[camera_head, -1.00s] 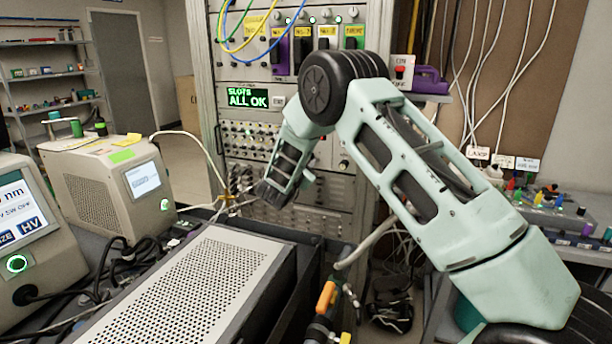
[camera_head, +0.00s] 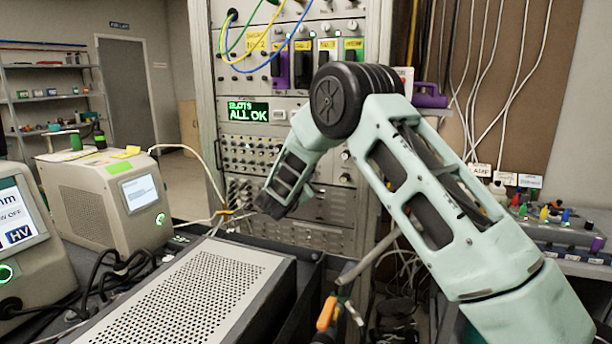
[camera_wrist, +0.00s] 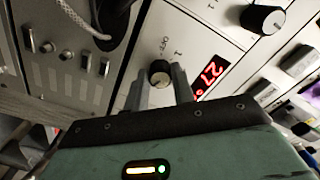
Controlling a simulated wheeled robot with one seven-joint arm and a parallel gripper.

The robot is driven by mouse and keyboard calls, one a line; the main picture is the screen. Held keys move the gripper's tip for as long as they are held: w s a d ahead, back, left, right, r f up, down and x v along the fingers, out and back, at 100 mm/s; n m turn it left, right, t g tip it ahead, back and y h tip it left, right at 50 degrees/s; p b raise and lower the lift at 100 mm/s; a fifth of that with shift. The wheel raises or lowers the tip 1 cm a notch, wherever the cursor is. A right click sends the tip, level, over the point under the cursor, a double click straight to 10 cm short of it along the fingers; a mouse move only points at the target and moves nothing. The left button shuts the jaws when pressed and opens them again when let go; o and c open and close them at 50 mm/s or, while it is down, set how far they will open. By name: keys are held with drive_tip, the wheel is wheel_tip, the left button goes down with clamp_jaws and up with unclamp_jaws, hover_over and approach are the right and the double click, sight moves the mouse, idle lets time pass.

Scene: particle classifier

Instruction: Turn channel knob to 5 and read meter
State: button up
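In the wrist view a small dark round knob (camera_wrist: 160,72) sits on a pale panel with faint markings around it. My gripper (camera_wrist: 163,76) has its two grey fingers apart, one on each side of this knob. I cannot tell whether they touch it. A red lit display (camera_wrist: 210,76) reading about 27 is just right of the fingers. A larger black knob (camera_wrist: 263,18) is at the upper right. I cannot make out a channel number or which knob is the channel knob. In the head view my gripper is not clearly seen; my arm reaches toward the rack (camera_head: 205,100).
A green screen (camera_head: 248,112) on the rack reads ALL OK. A perforated metal box (camera_head: 180,300) stands in front at the left. A beige unit with a screen (camera_head: 95,200) stands behind it. Cables (camera_wrist: 82,20) hang near the panel in the wrist view.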

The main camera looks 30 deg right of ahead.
drive_tip(key=o, duration=0.4)
drive_tip(key=shift+s+a, duration=0.1)
drive_tip(key=shift+a, duration=0.05)
drive_tip(key=b+v, duration=0.3)
drive_tip(key=v, duration=1.4)
drive_tip(key=shift+s+f, duration=0.15)
